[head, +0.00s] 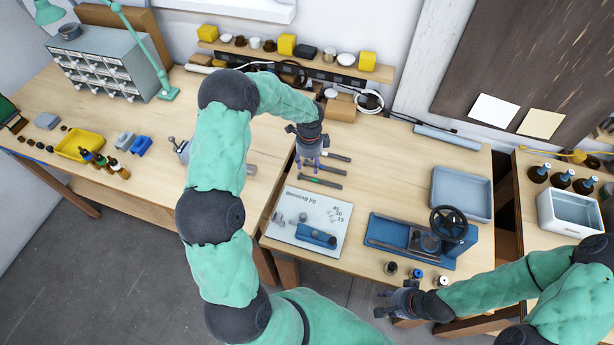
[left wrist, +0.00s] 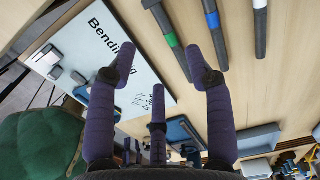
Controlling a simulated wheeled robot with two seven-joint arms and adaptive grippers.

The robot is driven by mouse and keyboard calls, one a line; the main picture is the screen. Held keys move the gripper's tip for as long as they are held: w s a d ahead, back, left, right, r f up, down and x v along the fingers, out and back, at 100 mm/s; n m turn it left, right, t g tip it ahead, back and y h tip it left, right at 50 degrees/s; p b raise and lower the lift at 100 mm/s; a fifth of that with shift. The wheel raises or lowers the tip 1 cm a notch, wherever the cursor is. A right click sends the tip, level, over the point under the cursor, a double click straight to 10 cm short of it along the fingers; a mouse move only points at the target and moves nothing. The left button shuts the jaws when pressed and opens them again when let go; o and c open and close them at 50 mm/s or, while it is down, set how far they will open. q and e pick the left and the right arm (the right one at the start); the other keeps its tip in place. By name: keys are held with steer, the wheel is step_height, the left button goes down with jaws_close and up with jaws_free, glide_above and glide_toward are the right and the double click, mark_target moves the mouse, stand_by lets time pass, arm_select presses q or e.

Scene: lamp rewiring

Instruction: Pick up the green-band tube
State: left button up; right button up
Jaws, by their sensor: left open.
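Three dark tubes lie side by side on the wooden bench. The green-band tube (head: 322,182) is the nearest of them to the bending jig sheet, and it also shows at the top of the left wrist view (left wrist: 165,28). A blue-band tube (head: 328,170) and a white-band tube (head: 338,157) lie beyond it. My left gripper (head: 308,163) is open and empty above the tubes. In the left wrist view its fingers (left wrist: 160,66) are spread, with the green-band tube passing between and beyond them. My right gripper (head: 381,303) is near the bench's front edge, its fingers apart and empty.
The white bending jig sheet (head: 310,214) lies in front of the tubes. A blue press (head: 410,240) with a black handwheel and a blue-grey tray (head: 462,192) stand to the right. Several small cylinders stand at the front edge. Bare bench lies right of the tubes.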

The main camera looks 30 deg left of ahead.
mark_target(311, 180)
arm_select(q)
step_height(311, 180, down, 4)
steer(key=shift+r, duration=0.1)
steer(key=f, duration=0.5)
steer(key=shift+w+d+f, duration=0.3)
steer(key=shift+f, duration=0.05)
jaws_close()
